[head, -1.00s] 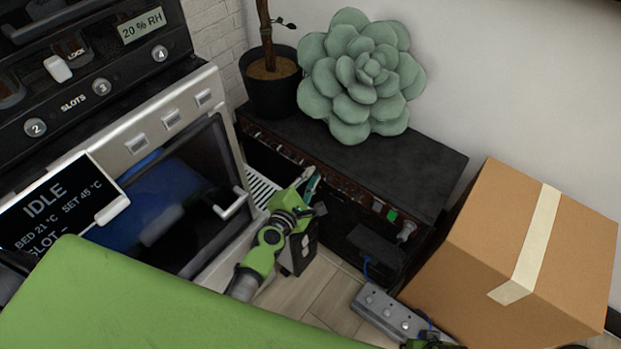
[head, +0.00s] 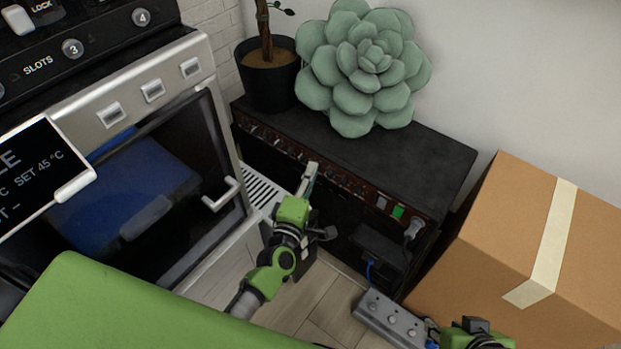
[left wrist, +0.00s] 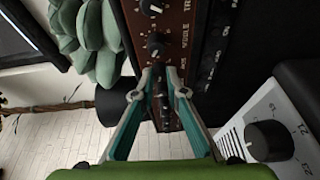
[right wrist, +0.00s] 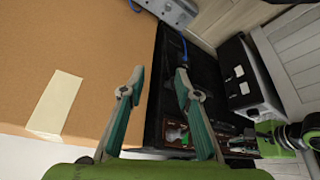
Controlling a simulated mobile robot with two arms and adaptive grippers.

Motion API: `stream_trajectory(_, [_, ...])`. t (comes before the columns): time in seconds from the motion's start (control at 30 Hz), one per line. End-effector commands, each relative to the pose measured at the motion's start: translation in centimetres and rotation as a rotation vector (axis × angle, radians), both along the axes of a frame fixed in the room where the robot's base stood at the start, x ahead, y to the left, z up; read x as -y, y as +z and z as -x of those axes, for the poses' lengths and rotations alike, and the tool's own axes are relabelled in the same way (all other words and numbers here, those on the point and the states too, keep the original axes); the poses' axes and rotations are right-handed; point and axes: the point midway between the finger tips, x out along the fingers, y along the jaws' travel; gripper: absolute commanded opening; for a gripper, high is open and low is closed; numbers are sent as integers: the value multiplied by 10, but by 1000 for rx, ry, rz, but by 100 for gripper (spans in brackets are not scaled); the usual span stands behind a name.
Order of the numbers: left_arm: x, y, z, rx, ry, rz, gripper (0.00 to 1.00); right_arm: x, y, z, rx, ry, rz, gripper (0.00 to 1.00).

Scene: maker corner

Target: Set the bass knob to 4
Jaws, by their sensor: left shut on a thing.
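The amplifier (head: 400,163) is a black cabinet with a dark red control strip (left wrist: 137,30) and a row of knobs. In the left wrist view, the middle knob (left wrist: 157,43) stands just beyond my fingertips. My left gripper (left wrist: 160,76) is shut on the knob beside it, apparently the bass knob (left wrist: 162,86); the fingers hide most of it, and its setting cannot be read. In the head view my left gripper (head: 311,172) is at the amplifier's front panel. My right gripper (right wrist: 160,75) is open and empty; its arm shows at the bottom right of the head view.
A succulent cushion (head: 362,65) and potted plant (head: 268,80) stand on the amplifier. A cardboard box (head: 500,215) and power strip (head: 390,318) are at right. A machine with a glass door (head: 150,200) is at left. A white unit with a dial (left wrist: 268,141) shows in the left wrist view.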

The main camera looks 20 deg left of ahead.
Motion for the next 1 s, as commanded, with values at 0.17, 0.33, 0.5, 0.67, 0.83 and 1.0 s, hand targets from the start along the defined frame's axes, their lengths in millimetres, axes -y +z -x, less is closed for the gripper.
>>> stream_trajectory(0.17, [2, -6, 0, 54, -4, -154, 0, -21, 27, -65, 289, 23, -62, 30])
stream_trajectory(0.33, [1, -7, 0, 109, -3, -305, 0, -38, 67, -109, 542, 41, -118, 30])
stream_trajectory(0.5, [1, -8, 0, 160, -5, -448, 0, -51, 109, -136, 759, 55, -169, 30])
stream_trajectory(0.67, [0, -8, 0, 203, -3, -565, 0, -58, 143, -148, 919, 64, -207, 30])
stream_trajectory(0.83, [0, -8, 0, 236, -3, -657, 0, -63, 171, -153, 1042, 71, -238, 30])
stream_trajectory(1.0, [0, -8, 0, 258, -4, -719, 0, -66, 189, -154, 1121, 74, -258, 30])
